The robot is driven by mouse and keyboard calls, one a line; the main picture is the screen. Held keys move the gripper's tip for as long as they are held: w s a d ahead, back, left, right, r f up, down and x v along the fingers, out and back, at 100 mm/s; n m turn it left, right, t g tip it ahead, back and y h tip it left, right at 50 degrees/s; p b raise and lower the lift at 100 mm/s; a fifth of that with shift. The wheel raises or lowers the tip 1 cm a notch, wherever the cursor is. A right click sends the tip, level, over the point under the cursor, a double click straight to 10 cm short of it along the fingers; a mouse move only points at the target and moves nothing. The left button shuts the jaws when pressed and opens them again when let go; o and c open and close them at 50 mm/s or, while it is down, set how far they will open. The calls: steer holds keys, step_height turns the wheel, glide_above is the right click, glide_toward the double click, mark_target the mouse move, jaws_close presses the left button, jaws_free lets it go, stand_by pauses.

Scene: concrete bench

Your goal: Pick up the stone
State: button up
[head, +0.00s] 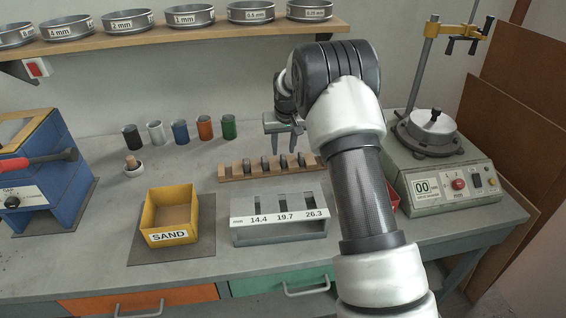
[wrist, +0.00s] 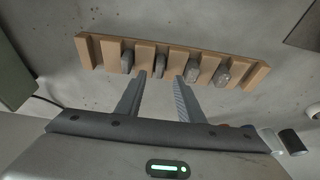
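Several grey stones stand upright in the slots of a wooden rack on the bench; one stone (head: 266,164) shows in the head view. In the wrist view one stone (wrist: 160,62) lies ahead of the gap between my fingertips, with another stone (wrist: 128,59) to its left and stones (wrist: 193,70) (wrist: 222,73) to its right. The wooden rack (head: 226,173) also shows in the wrist view (wrist: 262,75). My gripper (head: 283,132) is open and appears empty, above and behind the rack; its fingers also show in the wrist view (wrist: 161,75).
A gauge block marked 14.4, 19.7 and 26.3 (head: 279,239) stands in front of the rack. A yellow SAND box (head: 150,209) is to the left. Several coloured cups (head: 180,132) stand behind. A shaker machine (head: 440,180) is at right; sieves (head: 190,17) line the shelf.

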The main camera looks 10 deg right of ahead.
mark_target(283, 157)
steer(key=x, duration=0.4)
steer(key=shift+s, duration=0.15)
jaws_close()
